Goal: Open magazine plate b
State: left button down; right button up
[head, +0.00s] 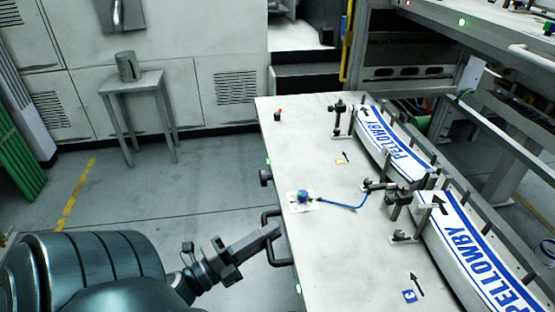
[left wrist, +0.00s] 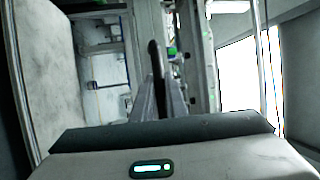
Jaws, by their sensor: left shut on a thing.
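Two long white plates with blue PELLOWBY lettering lie along the right of the white worktop; the far one (head: 390,143) and the near one (head: 475,250). I cannot tell which is magazine plate b. A black bar handle (head: 266,240) sits on the left side of the worktop's body. My left gripper (head: 270,232) comes in from the left and is shut on this handle. In the left wrist view the fingers (left wrist: 156,95) close around a dark upright bar (left wrist: 154,55). My right gripper is not in view.
The white worktop (head: 300,130) carries small black clamps (head: 338,118), a blue cable (head: 345,205) and a blue sticker (head: 409,296). A dark knob (head: 265,177) juts from its left side. A small grey table (head: 135,85) stands at the back left. The floor between is clear.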

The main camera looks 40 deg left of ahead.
pick_arm(q)
jog(key=shift+s, duration=0.1)
jog(key=c, duration=2)
grip_release()
jog(key=shift+o, duration=1.2)
